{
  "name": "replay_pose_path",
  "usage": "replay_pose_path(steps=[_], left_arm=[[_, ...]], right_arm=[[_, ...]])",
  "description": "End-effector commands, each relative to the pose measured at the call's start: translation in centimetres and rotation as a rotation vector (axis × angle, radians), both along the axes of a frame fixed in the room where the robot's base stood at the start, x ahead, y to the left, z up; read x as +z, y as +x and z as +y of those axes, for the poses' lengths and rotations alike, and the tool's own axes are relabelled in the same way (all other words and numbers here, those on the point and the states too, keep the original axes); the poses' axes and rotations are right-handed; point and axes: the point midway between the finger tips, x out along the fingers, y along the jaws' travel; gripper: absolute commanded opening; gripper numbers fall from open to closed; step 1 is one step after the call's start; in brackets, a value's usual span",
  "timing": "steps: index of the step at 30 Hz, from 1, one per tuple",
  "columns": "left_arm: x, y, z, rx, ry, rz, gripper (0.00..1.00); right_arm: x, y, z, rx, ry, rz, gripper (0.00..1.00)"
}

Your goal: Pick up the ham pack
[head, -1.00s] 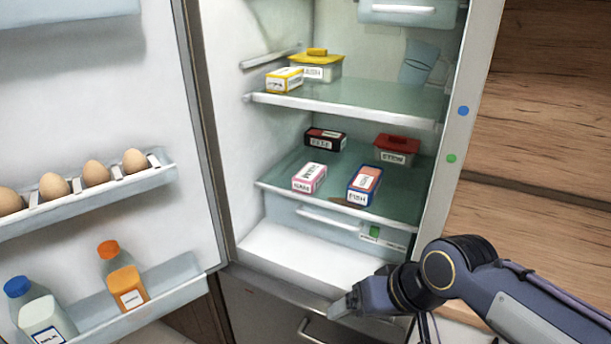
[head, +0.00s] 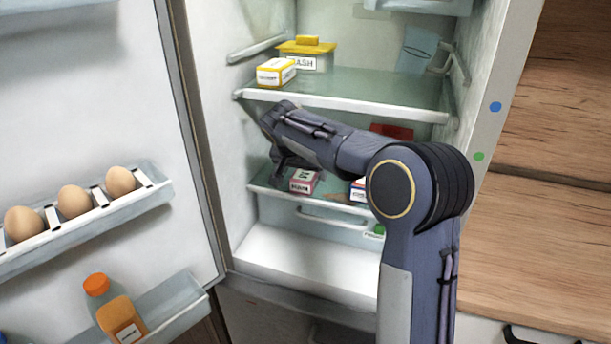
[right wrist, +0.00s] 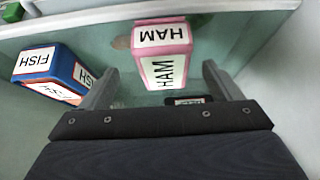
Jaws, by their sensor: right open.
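The ham pack (head: 303,183) is a pink and white box on the fridge's lower glass shelf. It also shows in the right wrist view (right wrist: 162,52), with HAM labels on its top and end. My right gripper (head: 281,166) is inside the fridge, above and beside the pack in the head view. In the right wrist view the right gripper (right wrist: 159,72) is open and empty, with the pack framed between its fingers. Whether the fingers reach down around the pack cannot be told. My left gripper is not in view.
A blue fish pack (right wrist: 48,72) lies close beside one finger; it is partly hidden in the head view (head: 357,190). A dark pack (right wrist: 187,100) and a red-lidded box (head: 391,131) are behind. The upper shelf (head: 350,101) lies close above my arm.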

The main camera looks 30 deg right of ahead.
Motion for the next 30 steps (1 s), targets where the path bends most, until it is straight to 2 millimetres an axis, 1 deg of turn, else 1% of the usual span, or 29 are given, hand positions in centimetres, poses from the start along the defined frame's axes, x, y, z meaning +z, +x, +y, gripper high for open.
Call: replay_pose_path(steps=[5,6,9,12,17,18,30], left_arm=[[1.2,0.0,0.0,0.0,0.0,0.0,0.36],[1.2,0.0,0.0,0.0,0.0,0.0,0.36],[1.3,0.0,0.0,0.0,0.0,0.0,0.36],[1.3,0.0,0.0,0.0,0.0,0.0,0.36],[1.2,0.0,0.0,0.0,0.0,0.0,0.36],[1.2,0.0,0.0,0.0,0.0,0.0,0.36],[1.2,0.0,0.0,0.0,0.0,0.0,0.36]], right_arm=[[-1.7,1.6,-1.4,-0.001,0.001,0.005,0.85],[-2.3,1.8,-1.6,0.0,0.001,0.004,0.85],[-3.2,2.2,-2.0,0.002,0.001,0.002,0.85],[-3.6,2.3,-2.1,0.001,0.001,0.0,0.85],[-3.6,2.3,-2.1,0.001,0.001,0.0,0.85],[-3.6,2.3,-2.1,0.001,0.001,0.0,0.83],[-3.6,2.3,-2.1,0.002,0.002,0.0,0.31]])
